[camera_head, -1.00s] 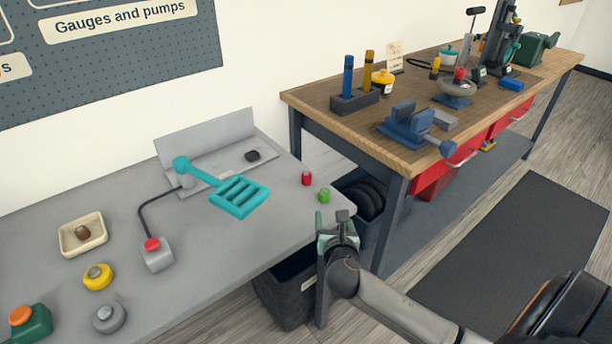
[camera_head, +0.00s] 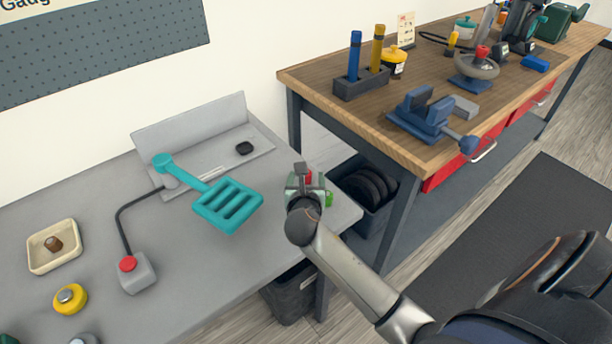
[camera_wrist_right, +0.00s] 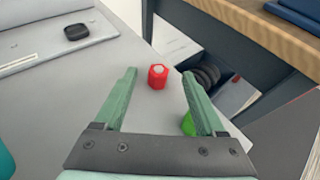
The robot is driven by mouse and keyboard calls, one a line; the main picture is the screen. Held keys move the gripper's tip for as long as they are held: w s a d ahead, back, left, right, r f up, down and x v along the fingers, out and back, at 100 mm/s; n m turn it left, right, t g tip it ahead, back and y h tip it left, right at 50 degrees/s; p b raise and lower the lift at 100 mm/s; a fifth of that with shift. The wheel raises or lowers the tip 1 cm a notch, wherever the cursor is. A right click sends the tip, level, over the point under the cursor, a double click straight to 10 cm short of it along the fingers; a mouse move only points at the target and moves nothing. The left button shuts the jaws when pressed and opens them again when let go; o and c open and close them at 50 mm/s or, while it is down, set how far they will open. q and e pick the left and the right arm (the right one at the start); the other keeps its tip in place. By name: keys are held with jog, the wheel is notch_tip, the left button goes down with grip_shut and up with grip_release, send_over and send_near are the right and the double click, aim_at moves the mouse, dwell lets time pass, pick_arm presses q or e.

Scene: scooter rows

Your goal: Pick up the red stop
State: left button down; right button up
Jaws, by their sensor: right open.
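The red stop (camera_wrist_right: 157,77) is a small red cylinder with a pale top, upright on the grey table. In the right wrist view it lies ahead of my right gripper (camera_wrist_right: 158,88), between the lines of its two green fingers. The fingers are apart with nothing held. In the head view my right gripper (camera_head: 304,182) is over the right end of the grey table and hides most of the red stop (camera_head: 308,176). A green stop (camera_head: 329,199) stands just right of the gripper; in the wrist view the right finger partly covers it. My left gripper is not seen.
A black piece (camera_head: 244,148) sits on that tray. The wooden workbench (camera_head: 400,140) stands to the right, past a gap with a dark bin (camera_head: 292,292) below.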

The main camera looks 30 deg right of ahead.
jog(key=x, duration=0.5)
jog(key=b+x, duration=0.1)
jog(key=x, duration=0.1)
jog(key=shift+a+f+b, duration=0.1)
jog(key=shift+f+b, duration=0.15)
jog(key=shift+b, duration=0.05)
jog(key=shift+w+f, duration=0.15)
jog(key=shift+w, duration=0.15)
jog(key=shift+w+d, duration=0.2)
jog(key=shift+d, duration=0.15)
jog(key=shift+c, duration=1.6)
grip_shut()
